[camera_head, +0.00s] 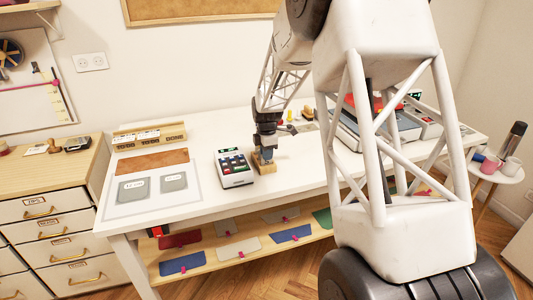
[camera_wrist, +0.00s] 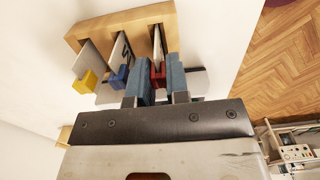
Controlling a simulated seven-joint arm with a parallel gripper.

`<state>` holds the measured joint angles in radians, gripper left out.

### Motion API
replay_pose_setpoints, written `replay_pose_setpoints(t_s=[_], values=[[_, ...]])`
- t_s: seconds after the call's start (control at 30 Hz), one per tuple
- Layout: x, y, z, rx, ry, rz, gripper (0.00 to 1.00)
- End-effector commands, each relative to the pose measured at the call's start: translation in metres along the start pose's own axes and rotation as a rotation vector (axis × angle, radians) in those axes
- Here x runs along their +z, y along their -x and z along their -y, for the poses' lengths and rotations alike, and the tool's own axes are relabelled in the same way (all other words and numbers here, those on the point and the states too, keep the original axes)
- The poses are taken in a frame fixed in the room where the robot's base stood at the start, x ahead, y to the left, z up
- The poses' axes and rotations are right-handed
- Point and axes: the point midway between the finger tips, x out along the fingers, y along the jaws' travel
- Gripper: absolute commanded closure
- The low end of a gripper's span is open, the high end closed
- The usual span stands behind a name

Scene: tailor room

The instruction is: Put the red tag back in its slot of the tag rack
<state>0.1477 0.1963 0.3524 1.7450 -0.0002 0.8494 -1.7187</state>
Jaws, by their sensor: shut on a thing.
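The tag rack (camera_wrist: 100,30) is a light wooden block with three slots, at the top of the wrist view. In the head view the wooden rack (camera_head: 264,165) is small on the white table, under my gripper. The red tag (camera_wrist: 158,75) is between my gripper's two blue-grey fingers (camera_wrist: 158,86), which are shut on its red grip. Its pale card reaches toward the right-hand slot; I cannot tell how deep it sits. A yellow-gripped tag (camera_wrist: 86,82) and a blue-gripped tag (camera_wrist: 120,77) stand at the left and middle slots. My gripper in the head view (camera_head: 264,151) hides part of the rack.
A card terminal (camera_head: 235,170) stands close to the left of the rack. A mat with grey pads (camera_head: 150,205) and a wooden tray (camera_head: 148,133) lie further left. A large grey device (camera_head: 375,130) is on the right. The front strip of table is clear.

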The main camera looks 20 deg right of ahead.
Motion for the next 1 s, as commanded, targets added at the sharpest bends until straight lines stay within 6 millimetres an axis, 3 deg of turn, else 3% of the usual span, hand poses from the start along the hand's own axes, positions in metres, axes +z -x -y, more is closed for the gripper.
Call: replay_pose_setpoints(t_s=[0.07, 0.1, 0.3, 0.67, 1.0], values=[[0.0, 0.0, 0.0, 0.0, 0.0, 0.0, 1.0], [0.0, 0.0, 0.0, 0.0, 0.0, 0.0, 0.83], [0.0, 0.0, 0.0, 0.0, 0.0, 0.0, 0.55], [0.0, 0.002, 0.0, 0.0, 0.0, 0.0, 0.55], [0.0, 0.033, 0.0, 0.002, 0.0, 0.0, 0.55]])
